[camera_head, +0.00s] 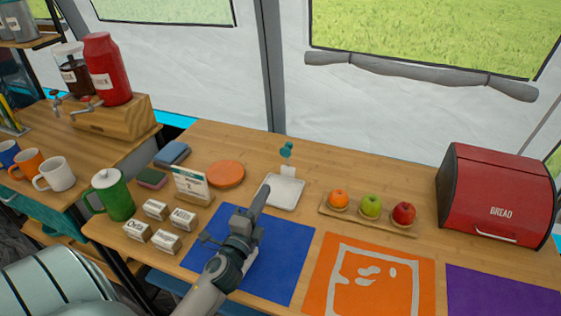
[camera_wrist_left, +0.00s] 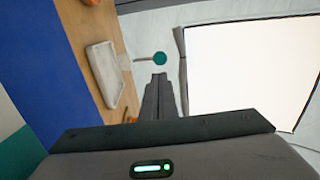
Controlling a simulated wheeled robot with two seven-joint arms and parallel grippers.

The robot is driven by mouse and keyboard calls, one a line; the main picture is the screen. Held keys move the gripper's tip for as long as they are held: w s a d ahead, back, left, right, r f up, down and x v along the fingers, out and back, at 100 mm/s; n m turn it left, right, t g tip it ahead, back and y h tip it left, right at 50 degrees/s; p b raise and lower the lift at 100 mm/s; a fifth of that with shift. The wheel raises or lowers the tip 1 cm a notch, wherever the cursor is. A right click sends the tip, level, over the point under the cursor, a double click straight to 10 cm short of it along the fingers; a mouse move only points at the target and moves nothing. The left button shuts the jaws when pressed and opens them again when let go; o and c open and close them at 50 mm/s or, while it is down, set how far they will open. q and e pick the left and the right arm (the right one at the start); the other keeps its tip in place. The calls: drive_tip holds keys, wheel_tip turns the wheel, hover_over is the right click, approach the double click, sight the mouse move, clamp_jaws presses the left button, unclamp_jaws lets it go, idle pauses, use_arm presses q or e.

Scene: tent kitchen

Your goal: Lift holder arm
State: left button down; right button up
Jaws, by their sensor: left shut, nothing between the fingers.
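The holder has a flat white tray-like base (camera_head: 283,192) with a raised rim on the wooden table. A teal round knob (camera_head: 287,151) stands at its back, above a small white block (camera_head: 288,171). In the left wrist view the white base (camera_wrist_left: 103,74) lies left of the fingers. The teal knob (camera_wrist_left: 160,59) shows just beyond the fingertips, joined to a thin grey rod (camera_wrist_left: 144,59). My left gripper (camera_head: 263,190) is shut and empty, just in front of the base in the head view. In the left wrist view its fingers (camera_wrist_left: 160,78) are together. Contact cannot be told.
A tray of fruit (camera_head: 370,220) stands right of the holder, and a red bread box (camera_head: 497,195) farther right. An orange disc (camera_head: 226,174), a small sign (camera_head: 191,186) and several labelled boxes (camera_head: 164,227) are to the left. A blue mat (camera_head: 280,262) lies under my left arm.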

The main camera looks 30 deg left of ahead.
sight(284, 150)
use_arm(q)
drive_tip(key=shift+w, duration=0.1)
